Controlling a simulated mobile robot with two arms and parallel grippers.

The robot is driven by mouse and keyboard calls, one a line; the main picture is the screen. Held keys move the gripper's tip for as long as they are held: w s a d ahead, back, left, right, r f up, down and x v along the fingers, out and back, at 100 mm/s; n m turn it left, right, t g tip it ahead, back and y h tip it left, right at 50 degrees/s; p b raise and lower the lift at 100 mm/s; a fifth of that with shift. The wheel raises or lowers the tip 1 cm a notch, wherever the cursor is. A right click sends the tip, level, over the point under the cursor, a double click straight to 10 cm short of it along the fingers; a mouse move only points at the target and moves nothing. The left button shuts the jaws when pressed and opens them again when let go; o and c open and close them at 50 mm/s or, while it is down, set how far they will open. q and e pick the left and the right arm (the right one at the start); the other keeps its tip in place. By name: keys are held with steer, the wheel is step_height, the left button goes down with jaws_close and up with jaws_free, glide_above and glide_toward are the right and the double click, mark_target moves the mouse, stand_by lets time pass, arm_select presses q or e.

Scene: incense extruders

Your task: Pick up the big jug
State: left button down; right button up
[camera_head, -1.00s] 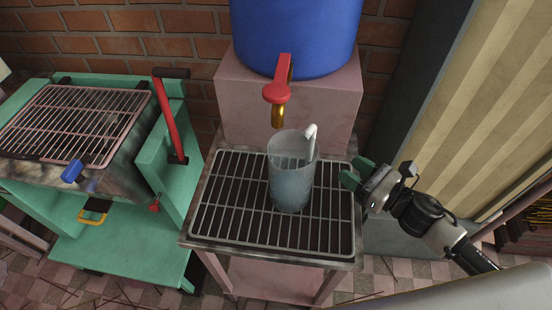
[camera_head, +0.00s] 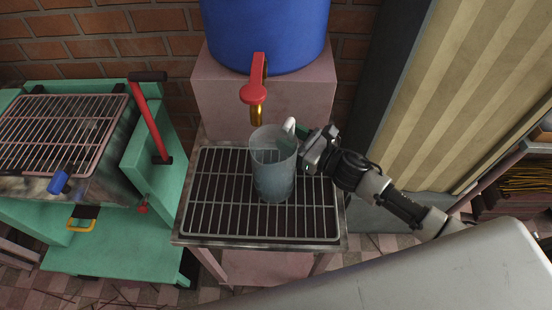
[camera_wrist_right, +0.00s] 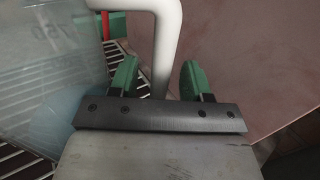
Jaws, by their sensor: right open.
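The big jug (camera_head: 272,170) is clear, with bluish water in its lower part and a white handle (camera_head: 289,126) on its right side. It stands upright on the wire rack under the red tap. My right gripper (camera_head: 304,134) is at the handle, its green fingers partly hidden by the wrist in the head view. In the right wrist view the open green fingers of my right gripper (camera_wrist_right: 157,80) are on either side of the white handle (camera_wrist_right: 163,45), with a gap on its right. The jug wall (camera_wrist_right: 50,70) fills the left of that view. My left gripper is not in view.
A blue barrel (camera_head: 265,35) with a red tap (camera_head: 255,92) sits on a pink block (camera_head: 215,90) behind the jug. The wire rack (camera_head: 215,225) tops a pink stand. A green machine (camera_head: 120,240) with a red lever (camera_head: 150,120) is to the left.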

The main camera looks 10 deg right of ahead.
steer(key=shift+w+a, duration=0.15)
steer(key=shift+w, duration=0.05)
steer(key=shift+s, duration=0.1)
steer(key=shift+c, duration=0.8)
jaws_close()
